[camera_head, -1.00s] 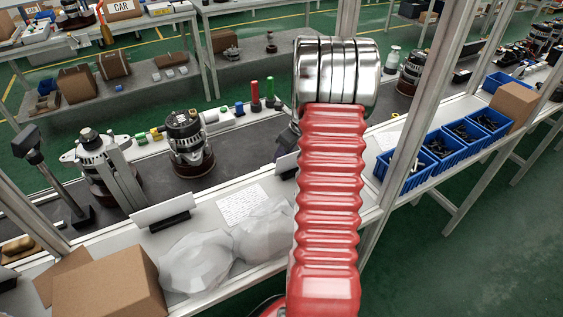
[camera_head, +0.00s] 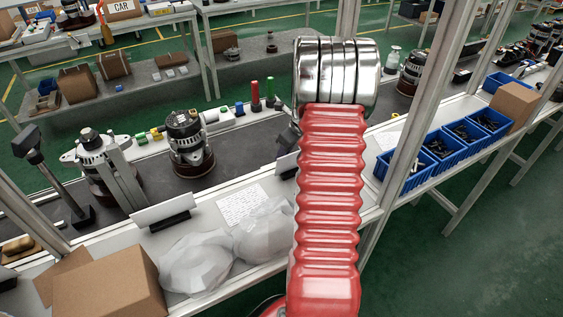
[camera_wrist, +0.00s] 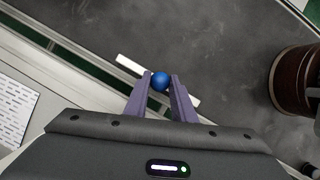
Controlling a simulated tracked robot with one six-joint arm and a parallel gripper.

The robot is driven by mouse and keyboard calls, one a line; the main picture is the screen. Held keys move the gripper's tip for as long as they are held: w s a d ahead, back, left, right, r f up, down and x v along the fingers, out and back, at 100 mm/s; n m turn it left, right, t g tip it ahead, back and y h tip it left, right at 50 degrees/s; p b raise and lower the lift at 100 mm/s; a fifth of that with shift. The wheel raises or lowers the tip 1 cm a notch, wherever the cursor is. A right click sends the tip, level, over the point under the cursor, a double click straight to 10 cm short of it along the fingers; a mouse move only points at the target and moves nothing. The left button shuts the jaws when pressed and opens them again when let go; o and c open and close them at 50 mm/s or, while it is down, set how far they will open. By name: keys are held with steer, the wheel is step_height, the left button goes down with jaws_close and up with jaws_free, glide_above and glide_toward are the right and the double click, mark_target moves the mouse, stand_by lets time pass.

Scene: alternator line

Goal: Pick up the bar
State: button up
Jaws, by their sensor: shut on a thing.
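A blue round thing (camera_wrist: 160,80), which looks like the bar seen end-on, sits between the fingertips of my gripper (camera_wrist: 160,83) in the wrist view. Both purple-grey fingers touch its sides, so my gripper is shut on it. The length of the bar is hidden below its round end. In the head view my red ribbed arm covers the gripper and the bar. Red (camera_head: 255,95) and green (camera_head: 269,91) upright bars stand on the line behind my arm.
A white strip (camera_wrist: 131,65) lies behind the fingers in the wrist view. A brown-based alternator (camera_wrist: 297,85) is at right. In the head view, alternators (camera_head: 187,138), blue bins (camera_head: 440,148), a cardboard box (camera_head: 110,290) and frame posts (camera_head: 415,100) surround my arm.

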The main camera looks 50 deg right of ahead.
jaws_close()
steer(key=shift+r, duration=0.1)
step_height(320, 180, up, 10)
stand_by(0.5)
stand_by(0.3)
steer(key=shift+o, duration=1.3)
jaws_free()
steer(key=c, duration=0.4)
steer(key=shift+o, duration=0.2)
